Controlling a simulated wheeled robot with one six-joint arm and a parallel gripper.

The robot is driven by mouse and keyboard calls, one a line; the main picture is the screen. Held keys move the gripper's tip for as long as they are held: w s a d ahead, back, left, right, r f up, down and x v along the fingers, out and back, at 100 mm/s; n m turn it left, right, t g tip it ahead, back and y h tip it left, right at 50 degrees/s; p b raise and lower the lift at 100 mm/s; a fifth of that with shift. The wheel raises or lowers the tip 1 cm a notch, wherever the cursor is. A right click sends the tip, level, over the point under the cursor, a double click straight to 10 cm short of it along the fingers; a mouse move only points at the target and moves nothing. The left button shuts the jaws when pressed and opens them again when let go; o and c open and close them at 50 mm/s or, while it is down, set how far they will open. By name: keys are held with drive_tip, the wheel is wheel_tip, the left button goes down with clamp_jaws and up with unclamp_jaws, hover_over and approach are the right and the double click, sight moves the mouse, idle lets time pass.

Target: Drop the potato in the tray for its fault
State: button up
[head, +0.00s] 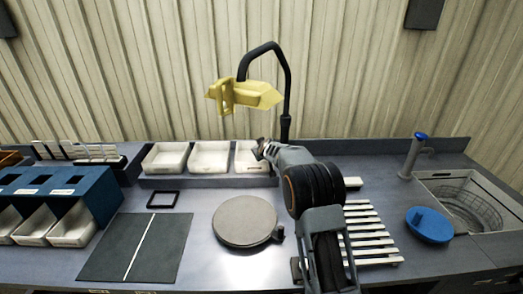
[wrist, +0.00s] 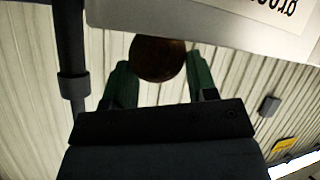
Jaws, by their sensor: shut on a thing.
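My gripper (head: 262,148) is at the third, rightmost white tray (head: 252,170) of the row at the back of the bench in the head view. In the wrist view its green fingers (wrist: 157,70) are shut on a round brown potato (wrist: 158,58). The potato's fault cannot be made out; its surface is dark. A white tray wall with a printed label (wrist: 272,12) fills the top of the wrist view, close to the potato; the word is cut off. The middle tray (head: 209,171) and left tray (head: 164,172) look empty. The potato is not clear in the head view.
A yellow lamp head (head: 245,95) on a black bent post rises behind the trays. A round grey plate (head: 245,222), a dark mat (head: 125,245) and a blue rack (head: 75,185) with white bins stand left of my arm. A slatted rack (head: 370,240) and a sink (head: 465,200) lie right.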

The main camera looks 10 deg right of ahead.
drive_tip(key=shift+f+b, duration=0.45)
drive_tip(key=shift+f, duration=0.05)
drive_tip(key=o, duration=1)
drive_tip(key=shift+r+p, duration=0.5)
drive_tip(key=shift+p, duration=0.05)
drive_tip(key=s+a+r+m+g+y+b, duration=0.1)
drive_tip(key=s+a+r+g, duration=0.15)
drive_tip(key=s, duration=1.05)
drive_tip(key=s+a+r+g+b, duration=0.1)
drive_tip(key=s+r, duration=0.3)
drive_tip(key=s, duration=0.8)
drive_tip(key=s+f+m+g, duration=0.1)
drive_tip(key=s+f, duration=0.1)
drive_tip(key=s, duration=0.5)
drive_tip(key=s+f+m+g, duration=0.1)
drive_tip(key=s+f+g, duration=0.1)
drive_tip(key=s, duration=0.5)
drive_tip(key=s+f+m+g, duration=0.1)
drive_tip(key=s+f, duration=0.1)
drive_tip(key=s, duration=0.5)
drive_tip(key=shift+s+d+g+h, duration=0.15)
drive_tip(key=shift+d+g+h, duration=0.2)
drive_tip(key=shift+d+h, duration=0.05)
